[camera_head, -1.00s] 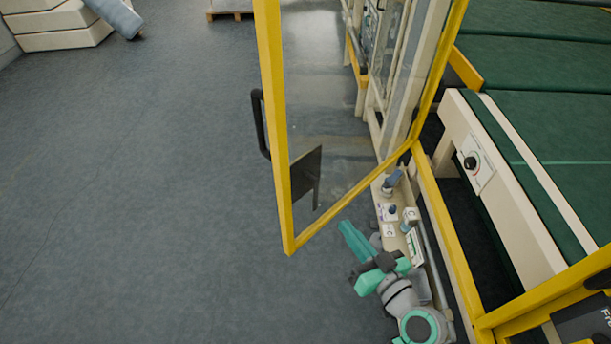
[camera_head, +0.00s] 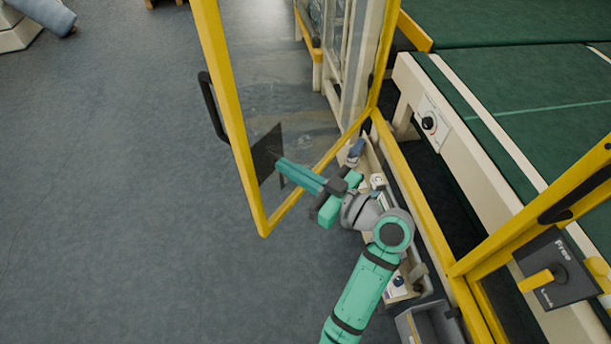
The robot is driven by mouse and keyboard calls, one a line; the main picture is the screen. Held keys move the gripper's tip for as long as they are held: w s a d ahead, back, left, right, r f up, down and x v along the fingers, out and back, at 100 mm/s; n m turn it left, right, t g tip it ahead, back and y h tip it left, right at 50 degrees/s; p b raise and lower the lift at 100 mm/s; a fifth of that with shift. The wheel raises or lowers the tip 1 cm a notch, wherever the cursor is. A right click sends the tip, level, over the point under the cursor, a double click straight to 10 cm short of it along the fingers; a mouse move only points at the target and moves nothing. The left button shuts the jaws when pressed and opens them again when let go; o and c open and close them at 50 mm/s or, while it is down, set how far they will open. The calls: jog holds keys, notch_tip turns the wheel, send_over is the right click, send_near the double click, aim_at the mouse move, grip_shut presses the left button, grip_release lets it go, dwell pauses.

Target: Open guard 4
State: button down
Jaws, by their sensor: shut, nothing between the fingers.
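The guard (camera_head: 229,110) is a yellow-framed clear door, standing swung out from the machine's yellow frame over the floor. Its black handle (camera_head: 211,106) is on the outer face of its free-side post. A dark plate (camera_head: 266,150) sits on the same post, lower down. My gripper (camera_head: 281,163), teal, is shut and empty. It reaches in from the machine side, with its tips at or just in front of the dark plate; I cannot tell whether they touch. No number shows on the guard.
A dark panel marked Free and Lock with a yellow lever (camera_head: 541,278) is at the lower right. A low ledge with small devices (camera_head: 397,283) lies beside my arm. The green-topped machine bed (camera_head: 530,100) fills the right.

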aim_at(256, 149)
jog(key=shift+x, duration=3.2)
